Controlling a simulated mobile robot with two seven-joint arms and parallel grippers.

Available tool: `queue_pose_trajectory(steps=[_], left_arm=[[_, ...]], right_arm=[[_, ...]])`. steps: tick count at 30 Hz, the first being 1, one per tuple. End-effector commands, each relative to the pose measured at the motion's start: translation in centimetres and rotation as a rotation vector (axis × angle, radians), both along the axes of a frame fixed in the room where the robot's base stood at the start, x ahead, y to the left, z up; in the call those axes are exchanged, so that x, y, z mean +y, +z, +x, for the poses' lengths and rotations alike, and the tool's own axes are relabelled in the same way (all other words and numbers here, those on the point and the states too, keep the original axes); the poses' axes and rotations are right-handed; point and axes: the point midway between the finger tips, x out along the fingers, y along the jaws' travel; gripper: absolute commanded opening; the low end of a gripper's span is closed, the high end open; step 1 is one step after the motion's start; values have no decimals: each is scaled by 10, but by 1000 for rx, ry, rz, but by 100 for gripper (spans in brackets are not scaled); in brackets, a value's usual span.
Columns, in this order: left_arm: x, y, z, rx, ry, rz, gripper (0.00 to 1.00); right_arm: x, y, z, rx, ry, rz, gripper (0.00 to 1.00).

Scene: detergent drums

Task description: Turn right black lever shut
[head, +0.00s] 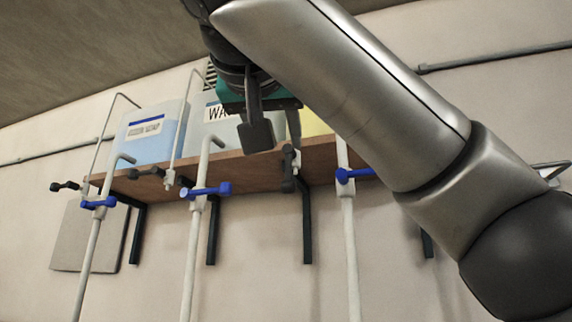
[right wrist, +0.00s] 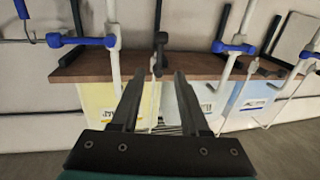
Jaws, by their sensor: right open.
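The right black lever (head: 289,183) hangs upright on a white valve at the shelf's front edge, below my right gripper. My right gripper (head: 274,130) is open, its two dark fingers pointing down. In the right wrist view the fingers (right wrist: 158,76) are spread apart, and the black lever (right wrist: 159,48) shows in line with the gap, beyond the tips. I cannot tell whether a finger touches it. Two other black levers, the middle one (head: 147,172) and the left one (head: 65,186), lie roughly level. My left gripper is out of view.
A wooden shelf (head: 240,168) carries a blue drum (head: 150,135), a whitish drum (head: 200,120) and a yellow drum (right wrist: 97,98). Blue levers (head: 206,190) sit on white vertical pipes. Dark brackets (head: 307,230) hold the shelf. My right arm covers the right side.

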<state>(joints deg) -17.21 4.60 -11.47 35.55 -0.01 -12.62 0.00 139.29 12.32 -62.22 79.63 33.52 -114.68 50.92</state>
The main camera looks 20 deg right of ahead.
Motion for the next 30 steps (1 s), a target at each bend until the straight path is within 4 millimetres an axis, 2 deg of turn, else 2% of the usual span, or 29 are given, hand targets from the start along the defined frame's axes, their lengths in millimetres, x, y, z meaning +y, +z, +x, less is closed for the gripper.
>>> queue_pose_trajectory(steps=[1,3,9,15,21,30], left_arm=[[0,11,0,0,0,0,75],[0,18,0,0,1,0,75],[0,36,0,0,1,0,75],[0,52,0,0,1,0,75],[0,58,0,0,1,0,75],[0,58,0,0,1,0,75]], right_arm=[[-6,4,11,4,-3,1,45],[-10,4,22,4,-3,1,45],[-28,4,62,3,-4,1,45],[-41,3,94,2,-3,0,45],[-46,1,110,0,0,0,45],[-48,0,113,0,0,-1,45]])
